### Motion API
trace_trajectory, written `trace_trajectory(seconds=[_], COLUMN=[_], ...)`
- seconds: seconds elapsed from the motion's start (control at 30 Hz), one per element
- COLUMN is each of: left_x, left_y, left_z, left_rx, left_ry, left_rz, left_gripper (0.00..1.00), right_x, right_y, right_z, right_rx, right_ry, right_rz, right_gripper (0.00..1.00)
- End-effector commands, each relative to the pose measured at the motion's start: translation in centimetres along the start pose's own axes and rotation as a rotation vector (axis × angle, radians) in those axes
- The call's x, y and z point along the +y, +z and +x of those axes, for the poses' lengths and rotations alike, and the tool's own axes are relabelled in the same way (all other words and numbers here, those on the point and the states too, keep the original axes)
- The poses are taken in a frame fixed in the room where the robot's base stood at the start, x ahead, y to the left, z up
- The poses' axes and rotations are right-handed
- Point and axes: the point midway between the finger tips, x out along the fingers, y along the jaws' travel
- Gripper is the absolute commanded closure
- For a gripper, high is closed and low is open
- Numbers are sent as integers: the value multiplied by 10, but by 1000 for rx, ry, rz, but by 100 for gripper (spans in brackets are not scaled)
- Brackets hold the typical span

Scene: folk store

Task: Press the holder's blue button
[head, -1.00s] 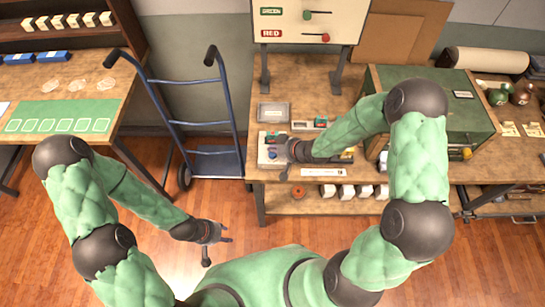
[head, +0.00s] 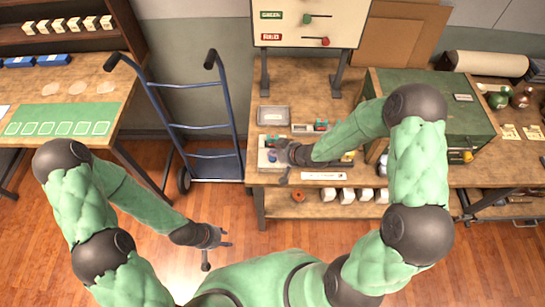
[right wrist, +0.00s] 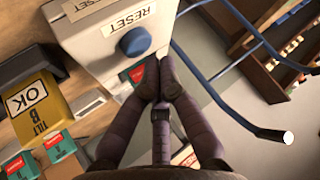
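The holder is a white box (head: 264,164) on the front left of the middle workbench. Its round blue button (head: 272,155) faces up. In the right wrist view the white holder (right wrist: 95,45) carries two RESET labels, and the blue button (right wrist: 135,41) stands out beside one. My right gripper (head: 283,151) is over the holder's right side. In the wrist view my right gripper's fingertips (right wrist: 159,72) are together with nothing visible between them, just beside and below the button. Contact cannot be told. My left gripper (head: 226,238) is open and empty above the floor.
A yellow OK block (right wrist: 28,98) and red-green pieces (right wrist: 60,145) are near the holder. A grey tray (head: 274,115) lies behind it. A green cabinet (head: 455,110) stands right, a blue hand truck (head: 215,165) left. A sign board (head: 310,22) stands behind.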

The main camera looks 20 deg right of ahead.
Motion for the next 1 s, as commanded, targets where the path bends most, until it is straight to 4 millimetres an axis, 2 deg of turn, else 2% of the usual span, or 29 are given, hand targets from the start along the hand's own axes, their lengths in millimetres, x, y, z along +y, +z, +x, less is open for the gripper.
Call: trace_trajectory(seconds=[1.0], left_x=[-2], left_y=[0], left_z=[5], left_rx=[0], left_ry=[0], left_rz=[0], left_gripper=[60], right_x=[2], right_y=[6], right_z=[6], right_rx=[0], right_ry=[0], right_rz=[0], right_gripper=[100])
